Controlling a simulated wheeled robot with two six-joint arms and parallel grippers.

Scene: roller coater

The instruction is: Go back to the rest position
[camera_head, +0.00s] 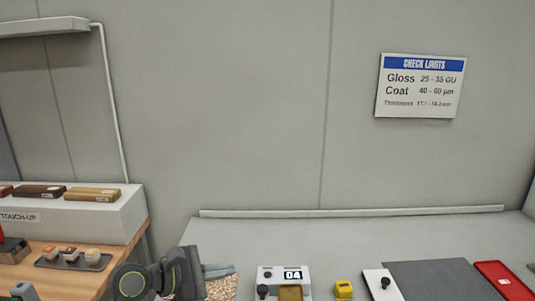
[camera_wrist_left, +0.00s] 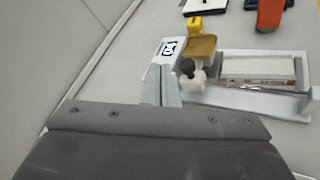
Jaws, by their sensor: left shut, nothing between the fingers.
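My left gripper (camera_head: 220,270) shows at the bottom of the head view, left of a white device with a display reading 04 (camera_head: 292,274). Its grey fingers are together, with nothing between them, and point to the right. In the left wrist view the closed fingers (camera_wrist_left: 161,85) are beside the same white device (camera_wrist_left: 168,48) and its black knob (camera_wrist_left: 187,67). I cannot tell whether they touch it. A speckled brown surface (camera_head: 222,289) shows just below the fingers in the head view. My right gripper is not in view.
A yellow block (camera_head: 343,290), a dark grey mat (camera_head: 440,280) and a red tray (camera_head: 503,281) lie to the right. A wooden bench (camera_head: 85,281) with a touch-up shelf (camera_head: 95,220) stands at the left. The wall behind carries a check limits sign (camera_head: 420,86).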

